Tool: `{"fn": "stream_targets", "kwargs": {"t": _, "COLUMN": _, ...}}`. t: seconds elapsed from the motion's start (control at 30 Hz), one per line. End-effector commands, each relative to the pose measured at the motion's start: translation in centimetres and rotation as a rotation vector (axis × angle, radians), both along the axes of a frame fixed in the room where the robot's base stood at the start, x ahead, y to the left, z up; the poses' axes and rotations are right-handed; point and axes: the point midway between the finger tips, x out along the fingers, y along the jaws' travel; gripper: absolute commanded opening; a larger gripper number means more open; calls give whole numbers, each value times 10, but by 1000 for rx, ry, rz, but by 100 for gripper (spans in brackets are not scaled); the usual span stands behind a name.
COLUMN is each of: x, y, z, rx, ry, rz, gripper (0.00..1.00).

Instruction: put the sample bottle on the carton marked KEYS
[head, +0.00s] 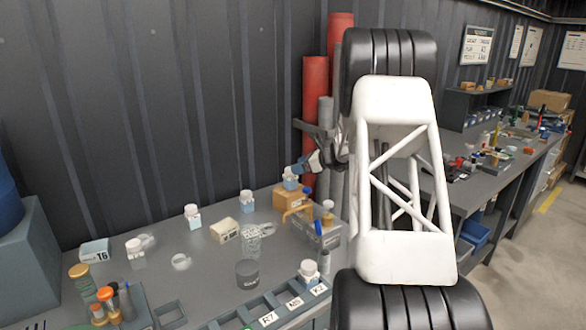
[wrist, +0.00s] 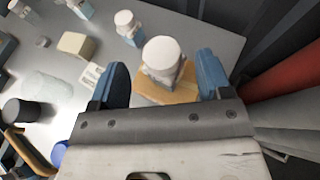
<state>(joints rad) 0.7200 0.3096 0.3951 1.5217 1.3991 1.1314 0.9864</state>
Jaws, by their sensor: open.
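A small bottle with a white cap (head: 289,182) and a pale blue label stands upright on a tan carton (head: 294,204) near the back of the bench. In the wrist view the same bottle (wrist: 162,60) is between the fingers of my gripper (wrist: 162,78), with visible gaps on both sides. The carton (wrist: 184,92) shows beneath it. My gripper (head: 304,168) is open, just above and beside the bottle in the head view. I cannot read any KEYS mark on the carton. Several similar white-capped bottles stand elsewhere, one of them to the left (head: 193,215).
A grey box (head: 316,235) with small items stands in front of the carton. A cream block (head: 224,230), a clear container (head: 251,243) and a dark cup (head: 247,273) are to the left. Red pipes (head: 315,120) rise close behind my gripper. A labelled rack (head: 265,308) lies along the front.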

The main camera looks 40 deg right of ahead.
Motion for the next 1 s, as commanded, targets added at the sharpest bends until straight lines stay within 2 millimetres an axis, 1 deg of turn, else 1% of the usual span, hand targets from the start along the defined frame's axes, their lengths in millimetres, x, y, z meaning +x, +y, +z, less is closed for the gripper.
{"fn": "stream_targets", "kwargs": {"t": 0.03, "x": -7, "y": -5, "z": 4, "rx": 0, "ry": -1, "rz": -2, "gripper": 72}}
{"fn": "stream_targets", "kwargs": {"t": 0.2, "x": -28, "y": -19, "z": 14, "rx": -1, "ry": -1, "rz": -1, "gripper": 72}}
{"fn": "stream_targets", "kwargs": {"t": 0.4, "x": -47, "y": -32, "z": 24, "rx": -1, "ry": -1, "rz": -1, "gripper": 72}}
{"fn": "stream_targets", "kwargs": {"t": 0.5, "x": -53, "y": -35, "z": 27, "rx": -1, "ry": -1, "rz": -1, "gripper": 72}}
{"fn": "stream_targets", "kwargs": {"t": 0.67, "x": -57, "y": -37, "z": 29, "rx": -1, "ry": -1, "rz": 0, "gripper": 72}}
{"fn": "stream_targets", "kwargs": {"t": 1.0, "x": -57, "y": -38, "z": 29, "rx": -1, "ry": -1, "rz": 0, "gripper": 72}}
